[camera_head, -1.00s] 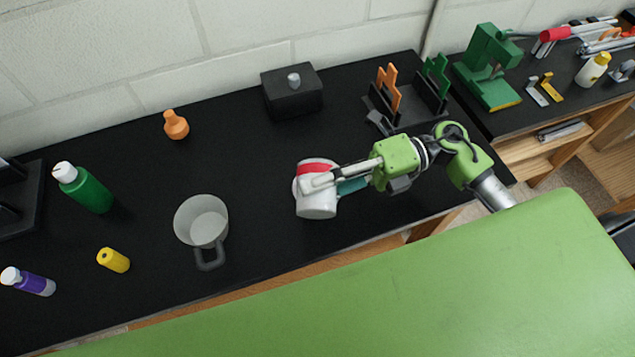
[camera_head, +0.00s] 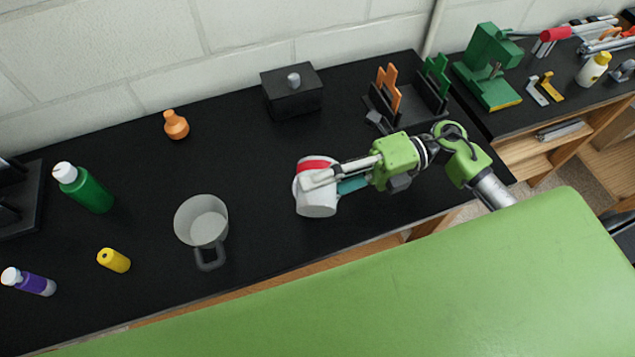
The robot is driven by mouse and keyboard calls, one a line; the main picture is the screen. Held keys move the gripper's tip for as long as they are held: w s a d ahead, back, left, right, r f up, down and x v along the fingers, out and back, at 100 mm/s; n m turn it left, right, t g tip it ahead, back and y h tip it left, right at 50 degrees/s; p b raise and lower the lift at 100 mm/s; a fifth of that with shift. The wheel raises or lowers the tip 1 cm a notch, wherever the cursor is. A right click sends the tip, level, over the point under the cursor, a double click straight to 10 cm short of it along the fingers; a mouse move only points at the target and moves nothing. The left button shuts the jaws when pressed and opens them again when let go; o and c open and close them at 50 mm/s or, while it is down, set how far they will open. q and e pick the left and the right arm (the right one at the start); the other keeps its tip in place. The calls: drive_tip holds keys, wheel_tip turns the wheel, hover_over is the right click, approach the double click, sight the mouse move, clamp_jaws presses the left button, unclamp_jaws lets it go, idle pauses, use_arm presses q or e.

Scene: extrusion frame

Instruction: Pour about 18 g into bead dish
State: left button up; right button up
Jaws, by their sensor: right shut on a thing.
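My right gripper (camera_head: 324,178) is shut on a white cup (camera_head: 317,203) with a red band or red contents near its top; I cannot tell which. The gripper comes from the right and its fingers cover part of the cup. The cup is over the middle of the black bench; I cannot tell whether it touches the top. A grey open vessel with a handle (camera_head: 203,222) stands to the left, apart from the cup, its pale inside showing. I cannot tell for sure which thing is the bead dish. My left gripper is not in view.
A green bottle (camera_head: 85,188), a yellow cylinder (camera_head: 114,260) and a purple bottle (camera_head: 29,281) are at the left. An orange flask (camera_head: 175,125) and a black lidded box (camera_head: 292,92) stand at the back. A black rack (camera_head: 402,112) is behind my right arm. Bench between vessel and cup is clear.

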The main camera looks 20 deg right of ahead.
drive_tip(key=shift+s+a+r, duration=0.1)
drive_tip(key=shift+s, duration=0.1)
drive_tip(key=shift+w, duration=0.25)
drive_tip(key=shift+s+r, duration=0.1)
drive_tip(key=shift+s, duration=0.1)
drive_tip(key=shift+w+m, duration=0.2)
drive_tip(key=shift+m, duration=0.1)
drive_tip(key=shift+s, duration=0.15)
drive_tip(key=shift+w+y, duration=0.2)
drive_tip(key=shift+y, duration=0.1)
drive_tip(key=shift+s+r+m, duration=0.15)
drive_tip(key=shift+m, duration=0.15)
drive_tip(key=shift+w, duration=0.2)
drive_tip(key=shift+s, duration=0.15)
idle(0.4)
